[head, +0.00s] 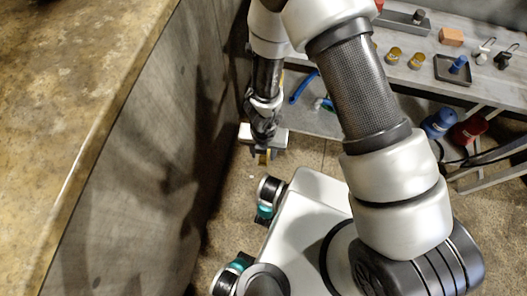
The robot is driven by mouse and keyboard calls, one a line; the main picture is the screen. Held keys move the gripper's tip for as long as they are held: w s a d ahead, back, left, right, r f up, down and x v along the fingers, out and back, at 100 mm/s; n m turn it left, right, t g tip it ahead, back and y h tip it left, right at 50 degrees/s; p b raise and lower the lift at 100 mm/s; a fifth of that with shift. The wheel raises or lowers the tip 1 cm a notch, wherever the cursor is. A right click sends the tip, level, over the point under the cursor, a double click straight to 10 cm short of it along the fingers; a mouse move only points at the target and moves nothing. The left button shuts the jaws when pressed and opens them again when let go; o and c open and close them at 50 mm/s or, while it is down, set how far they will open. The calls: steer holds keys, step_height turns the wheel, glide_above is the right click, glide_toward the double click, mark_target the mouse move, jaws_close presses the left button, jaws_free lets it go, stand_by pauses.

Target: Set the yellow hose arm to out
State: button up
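My gripper (263,153) hangs at the end of my arm in the upper middle of the head view, close beside the grey wall. It is small and partly covered by my wrist, so I cannot see whether its fingers are open or shut. I cannot make out a yellow hose arm for certain.
A tall grey wall (125,165) with a stained top fills the left. A grey bench (480,50) at the upper right bears an orange block (451,36), a dark tray (442,73) and small yellow pieces. Blue (438,123) and red (468,130) containers stand under it.

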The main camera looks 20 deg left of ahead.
step_height(320, 180, up, 17)
steer(key=p, duration=0.3)
steer(key=shift+r, duration=0.2)
stand_by(0.6)
steer(key=w+a+r+n+t+y, duration=0.2)
steer(key=w+r+n+t+y, duration=0.3)
steer(key=w+r, duration=0.6)
steer(key=w+d+r+n, duration=0.3)
steer(key=w+r+n, duration=0.2)
steer(key=r+n, duration=0.55)
steer(key=s+d+r+n, duration=0.2)
steer(key=d+r+n, duration=0.6)
steer(key=s+d+r+n+h, duration=0.2)
steer(key=s+d+n, duration=0.2)
steer(key=d, duration=0.6)
steer(key=s+d+r+n+h, duration=0.2)
steer(key=s+d+n, duration=0.3)
steer(key=d, duration=0.5)
steer(key=shift+s+r+t+h, duration=0.15)
steer(key=shift+s+t+h, duration=0.15)
steer(key=shift+s+h, duration=0.3)
